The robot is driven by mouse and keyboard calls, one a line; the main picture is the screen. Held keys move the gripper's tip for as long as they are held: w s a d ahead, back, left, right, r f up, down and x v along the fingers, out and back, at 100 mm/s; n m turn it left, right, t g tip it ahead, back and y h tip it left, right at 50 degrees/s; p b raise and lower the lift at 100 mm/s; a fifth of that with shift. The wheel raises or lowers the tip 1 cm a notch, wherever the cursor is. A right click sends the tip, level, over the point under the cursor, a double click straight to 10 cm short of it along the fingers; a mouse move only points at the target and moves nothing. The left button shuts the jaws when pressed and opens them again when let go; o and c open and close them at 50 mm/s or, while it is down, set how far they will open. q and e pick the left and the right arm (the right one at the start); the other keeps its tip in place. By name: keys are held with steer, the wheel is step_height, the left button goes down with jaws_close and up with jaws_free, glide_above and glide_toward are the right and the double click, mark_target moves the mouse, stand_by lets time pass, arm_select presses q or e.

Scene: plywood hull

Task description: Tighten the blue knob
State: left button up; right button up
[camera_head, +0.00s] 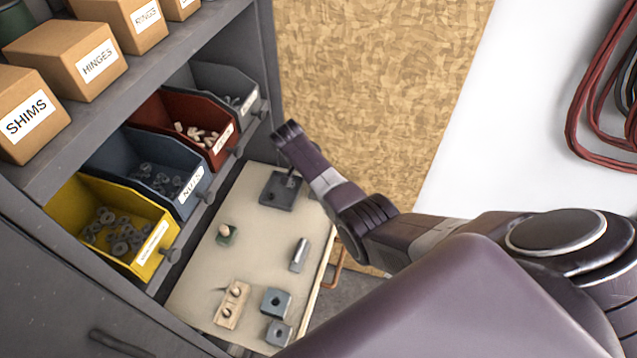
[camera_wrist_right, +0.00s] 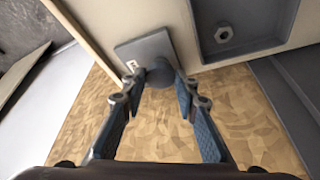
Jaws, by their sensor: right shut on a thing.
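The blue knob (camera_wrist_right: 160,74) is a dark blue-grey round piece in the right wrist view. It sits at the edge of a square grey plate (camera_wrist_right: 145,52). In the head view this dark plate (camera_head: 279,191) lies at the far end of the pale board; the knob is mostly hidden there. My right gripper (camera_head: 290,178) points down over the plate, with its fingers barely visible. In the wrist view its two fingers (camera_wrist_right: 163,78) stand on either side of the knob, closed on it. My left gripper is not in view.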

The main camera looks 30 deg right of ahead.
steer(key=shift+w+r+m+g+b, duration=0.15)
steer(key=shift+m+g+b, duration=0.1)
steer(key=shift+m+b, duration=0.4)
steer(key=shift+w+f+m+g+b, duration=0.1)
steer(key=shift+m+g+b, duration=0.15)
steer(key=shift+m+b, duration=0.4)
steer(key=shift+r, duration=0.1)
steer(key=o, duration=1.1)
steer(key=shift+s, duration=0.1)
steer(key=shift+o, duration=0.2)
steer(key=v, duration=1.2)
steer(key=shift+a, duration=0.15)
